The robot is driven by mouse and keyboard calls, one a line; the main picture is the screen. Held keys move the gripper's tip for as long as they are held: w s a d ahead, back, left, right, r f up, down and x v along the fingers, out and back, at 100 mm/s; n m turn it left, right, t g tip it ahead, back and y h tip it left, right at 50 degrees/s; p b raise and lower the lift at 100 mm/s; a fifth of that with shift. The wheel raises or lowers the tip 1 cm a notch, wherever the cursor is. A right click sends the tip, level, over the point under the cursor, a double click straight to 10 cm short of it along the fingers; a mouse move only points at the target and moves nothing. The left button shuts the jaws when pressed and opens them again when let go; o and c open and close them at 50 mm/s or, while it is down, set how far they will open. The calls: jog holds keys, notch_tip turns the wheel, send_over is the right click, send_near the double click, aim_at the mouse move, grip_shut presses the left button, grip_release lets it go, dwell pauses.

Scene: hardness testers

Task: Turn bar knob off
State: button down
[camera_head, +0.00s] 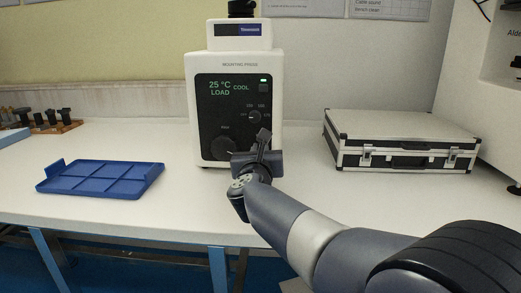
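The white mounting press (235,68) stands on the bench at the centre, its dark front panel facing me. The panel's display reads "25 °C LOAD COOL", with a small lit green light at upper right. A small knob (254,117) with tiny markings around it sits at the right of the panel. A larger dark round knob (222,147) sits lower left; its label is too small to read. Which one is the bar knob I cannot tell. My gripper (263,138) is in front of the panel's lower right, just below the small knob. Its finger opening and any contact are unclear.
A blue tray (100,178) lies on the white bench (130,215) at left, with a wooden rack (50,128) of dark parts behind it. A silver and black case (400,140) is at right. Bench space is clear between tray and press.

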jog(key=n+p, duration=0.1)
jog(key=n, duration=0.3)
jog(key=shift+a+p, duration=0.2)
jog(key=shift+p, duration=0.1)
jog(key=n+p, duration=0.2)
jog(key=n, duration=0.2)
jog(key=shift+a+f+n, duration=0.1)
jog(key=shift+a+n, duration=0.05)
jog(key=shift+n, duration=0.25)
jog(key=n+p, duration=0.1)
jog(key=n, duration=0.2)
jog(key=shift+a+f+n+p, duration=0.1)
jog(key=shift+n+p, duration=0.2)
jog(key=shift+p, duration=0.1)
jog(key=shift+f+n+p, duration=0.2)
jog(key=shift+n+p, duration=0.35)
jog(key=shift+n, duration=0.6)
jog(key=shift+f+n+p, duration=0.15)
jog(key=shift+n+p, duration=0.35)
jog(key=shift+n, duration=0.65)
jog(key=c, duration=1.4)
grip_release()
jog(key=shift+c, duration=0.2)
jog(key=s, duration=0.3)
jog(key=s+p, duration=0.1)
jog(key=s, duration=0.6)
jog(key=shift+s+a, duration=0.25)
jog(key=shift+s, duration=0.15)
